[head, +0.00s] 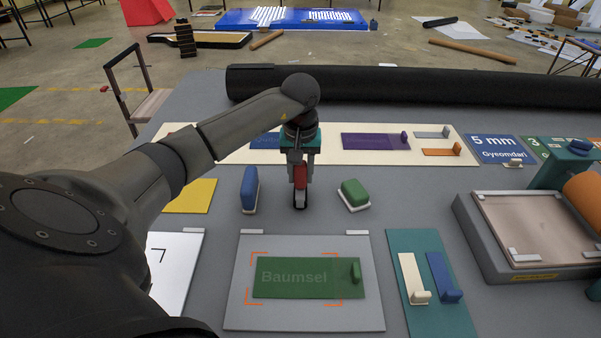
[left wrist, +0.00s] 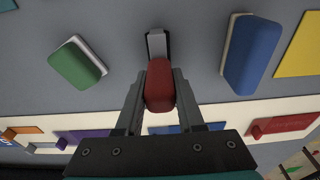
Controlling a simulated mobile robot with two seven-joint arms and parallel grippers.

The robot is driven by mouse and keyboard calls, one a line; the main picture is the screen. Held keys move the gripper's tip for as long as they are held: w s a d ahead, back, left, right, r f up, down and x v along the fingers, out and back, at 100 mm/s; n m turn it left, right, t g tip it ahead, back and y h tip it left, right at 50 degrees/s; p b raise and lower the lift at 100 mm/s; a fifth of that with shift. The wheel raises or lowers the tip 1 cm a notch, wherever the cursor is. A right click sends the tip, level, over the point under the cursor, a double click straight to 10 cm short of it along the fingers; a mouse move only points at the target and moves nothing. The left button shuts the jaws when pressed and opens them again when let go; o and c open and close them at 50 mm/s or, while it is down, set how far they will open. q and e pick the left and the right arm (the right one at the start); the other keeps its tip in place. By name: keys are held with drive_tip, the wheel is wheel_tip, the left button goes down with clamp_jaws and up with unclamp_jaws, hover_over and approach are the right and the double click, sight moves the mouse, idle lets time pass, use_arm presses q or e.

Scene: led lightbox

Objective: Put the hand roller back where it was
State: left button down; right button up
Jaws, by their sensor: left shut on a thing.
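My left gripper (head: 299,163) is over the grey table, pointing down. It is shut on the red handle of the hand roller (head: 300,178). The roller's dark lower end points down at the table; I cannot tell whether it touches. In the left wrist view the red handle of the hand roller (left wrist: 160,88) sits between the two fingers, with a grey and black end beyond it. A blue block with a pale edge (head: 250,188) stands to its left and a green block (head: 354,193) to its right, both apart from it. My right gripper is not in view.
A grey board with a green "Baumsel" panel (head: 295,278) lies in front. A cream strip with coloured panels (head: 228,155) and a long black roll (head: 400,85) lie behind. A press with an orange roller (head: 583,195) stands at the right. Bare table surrounds the hand roller.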

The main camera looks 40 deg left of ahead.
use_arm(q)
drive_tip(key=c, duration=1)
unclamp_jaws()
drive_tip(key=shift+f, duration=0.1)
drive_tip(key=o, duration=0.5)
drive_tip(key=r, duration=0.8)
drive_tip(key=s+d+r+p, duration=0.1)
drive_tip(key=r, duration=0.3)
drive_tip(key=shift+r, duration=0.15)
